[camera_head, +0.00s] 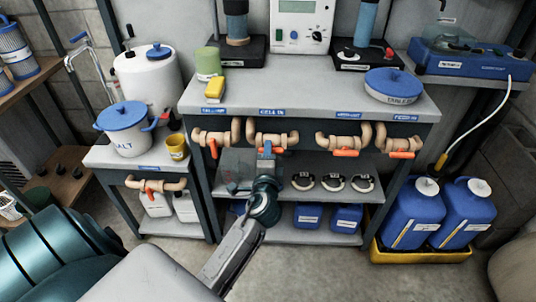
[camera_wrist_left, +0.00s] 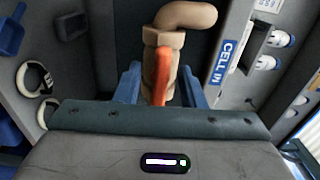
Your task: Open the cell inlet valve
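The cell inlet valve (camera_head: 285,137) is a beige pipe fitting under the bench edge, below a blue CELL IN label (camera_head: 272,112). Its orange lever (camera_head: 277,151) is partly hidden by my left gripper (camera_head: 265,150) in the head view. In the left wrist view the valve body (camera_wrist_left: 165,38) is ahead and the orange lever (camera_wrist_left: 161,75) lies between the two blue fingers of my left gripper (camera_wrist_left: 159,82). The fingers stand apart on either side, with gaps to the lever. The CELL IN label (camera_wrist_left: 222,62) is to the right there. My right gripper is out of view.
Similar valves with orange levers sit at left (camera_head: 211,137) and right (camera_head: 340,142) along the bench edge (camera_head: 310,105). A shelf below holds dark-and-white rings (camera_head: 333,182). Blue jugs (camera_head: 413,215) stand in a yellow tray (camera_head: 385,258) at right.

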